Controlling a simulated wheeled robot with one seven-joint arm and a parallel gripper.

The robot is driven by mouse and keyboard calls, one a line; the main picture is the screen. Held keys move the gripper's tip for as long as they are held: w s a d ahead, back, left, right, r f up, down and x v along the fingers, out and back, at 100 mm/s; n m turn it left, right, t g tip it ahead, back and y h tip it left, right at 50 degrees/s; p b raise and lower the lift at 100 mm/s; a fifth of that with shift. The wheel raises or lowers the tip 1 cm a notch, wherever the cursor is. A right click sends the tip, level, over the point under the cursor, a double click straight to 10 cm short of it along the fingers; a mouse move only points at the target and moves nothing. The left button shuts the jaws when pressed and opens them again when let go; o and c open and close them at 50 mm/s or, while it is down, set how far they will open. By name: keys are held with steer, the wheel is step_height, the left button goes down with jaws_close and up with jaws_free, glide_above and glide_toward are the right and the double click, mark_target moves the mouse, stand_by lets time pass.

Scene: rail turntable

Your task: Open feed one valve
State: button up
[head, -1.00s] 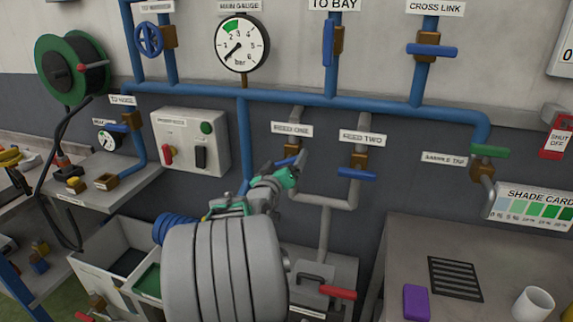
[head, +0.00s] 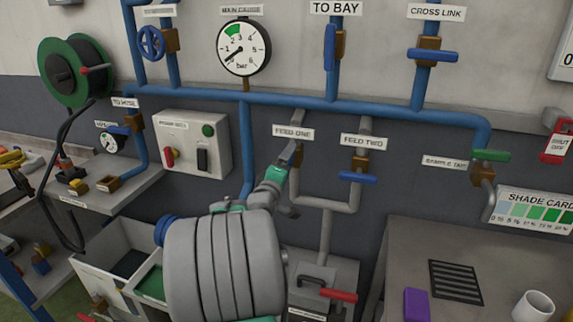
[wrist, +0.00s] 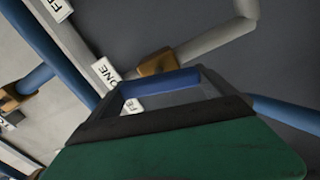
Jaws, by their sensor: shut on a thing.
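The feed one valve has a brown body (head: 297,161) on a grey pipe, under the FEED ONE label (head: 293,132). In the head view my gripper (head: 288,154) is at this valve and largely hides its handle. In the wrist view the blue handle (wrist: 160,83) lies between the fingers of my gripper (wrist: 163,98), with the brown body (wrist: 156,62) just beyond. My gripper is shut on the handle. The handle's exact angle to the pipe is hard to tell in the head view.
The feed two valve (head: 359,166) is close on the right, its blue handle (head: 357,177) across the pipe. A control box (head: 192,144) is left. A bench (head: 455,245) stands lower right.

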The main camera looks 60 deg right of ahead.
steer(key=shift+f+n, duration=0.2)
steer(key=shift+n, duration=0.2)
steer(key=o, duration=1)
steer(key=shift+a+r, duration=0.1)
steer(key=a, duration=0.2)
steer(key=a+b, duration=0.1)
steer(key=a, duration=0.2)
steer(key=s+a, duration=0.1)
steer(key=a, duration=0.1)
steer(key=shift+s+a, duration=0.1)
steer(key=shift+a, duration=0.3)
